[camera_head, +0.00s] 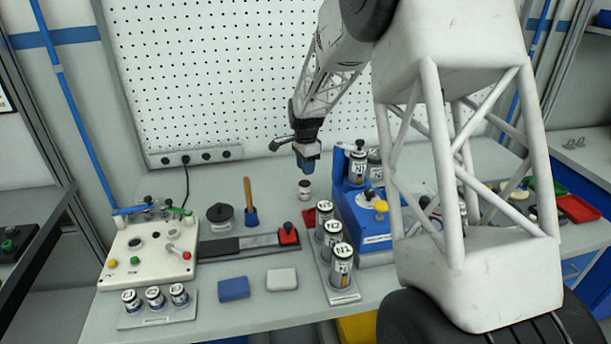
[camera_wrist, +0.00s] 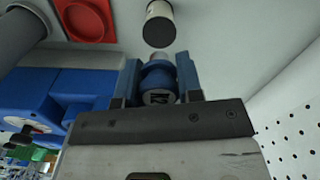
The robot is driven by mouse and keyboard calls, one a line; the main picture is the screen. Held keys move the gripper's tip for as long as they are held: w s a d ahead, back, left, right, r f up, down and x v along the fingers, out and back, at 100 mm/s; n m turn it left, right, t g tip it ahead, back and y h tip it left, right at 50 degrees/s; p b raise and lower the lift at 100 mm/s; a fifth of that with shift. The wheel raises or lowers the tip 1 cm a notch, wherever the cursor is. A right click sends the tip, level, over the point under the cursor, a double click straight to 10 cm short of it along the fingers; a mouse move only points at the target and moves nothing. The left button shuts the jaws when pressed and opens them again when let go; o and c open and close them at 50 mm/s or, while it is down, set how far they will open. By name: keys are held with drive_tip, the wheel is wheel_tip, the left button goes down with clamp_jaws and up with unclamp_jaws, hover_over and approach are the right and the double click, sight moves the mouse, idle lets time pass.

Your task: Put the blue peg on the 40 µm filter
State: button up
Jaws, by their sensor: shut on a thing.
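My gripper (camera_head: 306,160) is above the back middle of the bench. In the wrist view, my gripper (camera_wrist: 159,78) has its blue fingers shut on a short blue cylindrical piece (camera_wrist: 158,76). This looks like the blue peg; it has a paler tip and a round end with a dark mark. A small white and dark cylinder (camera_head: 304,188) stands on the bench below the gripper. A white-sided, dark-ended cylinder (camera_wrist: 160,28) shows just beyond the fingertips, apart from the held piece. No 40 µm marking is legible, so I cannot tell which thing is the filter.
A blue station (camera_head: 375,242) stands right of the gripper, beside a rack of labelled bottles (camera_head: 341,266). A perforated board (camera_head: 220,75) rises behind.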

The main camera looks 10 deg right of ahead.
sight(306, 182)
drive_tip(key=shift+f, duration=1.9)
drive_tip(key=o, duration=0.9)
drive_tip(key=shift+f, duration=0.15)
wheel_tip(306, 182, up, 12)
drive_tip(key=shift+r, duration=0.15)
drive_tip(key=shift+s+r, duration=0.1)
